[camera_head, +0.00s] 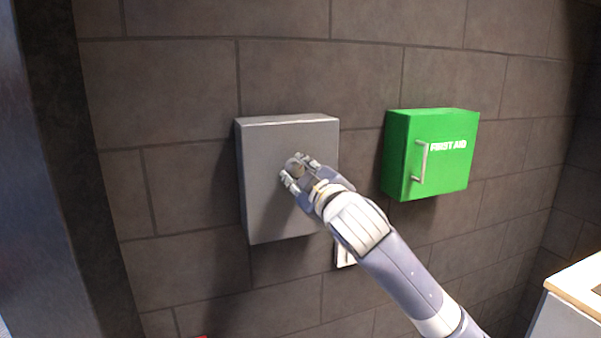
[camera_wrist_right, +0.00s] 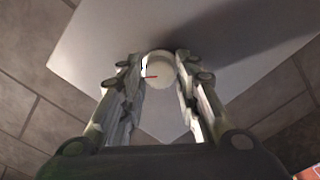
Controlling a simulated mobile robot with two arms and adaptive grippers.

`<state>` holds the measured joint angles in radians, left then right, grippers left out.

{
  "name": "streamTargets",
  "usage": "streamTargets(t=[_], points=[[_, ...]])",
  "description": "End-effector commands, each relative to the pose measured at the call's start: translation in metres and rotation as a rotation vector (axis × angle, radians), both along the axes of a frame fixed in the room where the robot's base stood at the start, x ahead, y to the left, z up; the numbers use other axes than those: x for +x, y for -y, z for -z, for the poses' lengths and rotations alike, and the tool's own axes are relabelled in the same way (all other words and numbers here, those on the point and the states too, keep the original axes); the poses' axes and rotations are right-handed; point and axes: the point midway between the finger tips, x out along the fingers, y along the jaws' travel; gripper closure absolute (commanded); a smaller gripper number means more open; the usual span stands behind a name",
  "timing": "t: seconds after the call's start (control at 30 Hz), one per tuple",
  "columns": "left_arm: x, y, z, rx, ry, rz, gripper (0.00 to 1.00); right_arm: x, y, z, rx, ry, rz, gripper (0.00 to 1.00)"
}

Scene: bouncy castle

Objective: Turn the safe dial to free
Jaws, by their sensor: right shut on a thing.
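A grey wall safe (camera_head: 262,205) is mounted on the dark tiled wall in the head view, with its door closed. Its round dial (camera_wrist_right: 158,72) shows in the right wrist view as a pale knob with a small red mark toward its left side. My right gripper (camera_head: 295,172) is at the safe's front, its two fingers shut on the dial, one on each side. In the wrist view the fingers (camera_wrist_right: 160,80) flank the dial closely. Any lettering around the dial is hidden or too small to read. My left gripper is not in view.
A green first aid box (camera_head: 435,160) with a handle hangs on the wall to the right of the safe. A small white plate (camera_head: 344,254) is on the wall below the safe, partly behind my arm. A white cabinet (camera_head: 570,300) stands at the lower right.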

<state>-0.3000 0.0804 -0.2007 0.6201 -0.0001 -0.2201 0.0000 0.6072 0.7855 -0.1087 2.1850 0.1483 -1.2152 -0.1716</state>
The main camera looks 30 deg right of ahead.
Motion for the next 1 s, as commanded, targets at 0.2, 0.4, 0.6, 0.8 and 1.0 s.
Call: streamTargets(t=[0.2, 0.4, 0.6, 0.8, 1.0], points=[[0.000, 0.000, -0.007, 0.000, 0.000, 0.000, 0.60, 0.000, -0.001, 0.001, 0.206, 0.044, -0.002, 0.94], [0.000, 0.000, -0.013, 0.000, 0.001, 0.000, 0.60, 0.000, -0.001, 0.000, 0.391, 0.088, -0.001, 0.94], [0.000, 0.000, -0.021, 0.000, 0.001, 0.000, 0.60, 0.000, -0.001, 0.000, 0.556, 0.128, 0.000, 0.94], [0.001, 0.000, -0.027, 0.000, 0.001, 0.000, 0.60, 0.000, 0.000, 0.000, 0.686, 0.160, 0.000, 0.94], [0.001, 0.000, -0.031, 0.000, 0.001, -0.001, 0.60, 0.000, -0.001, 0.001, 0.769, 0.181, 0.000, 0.94]])
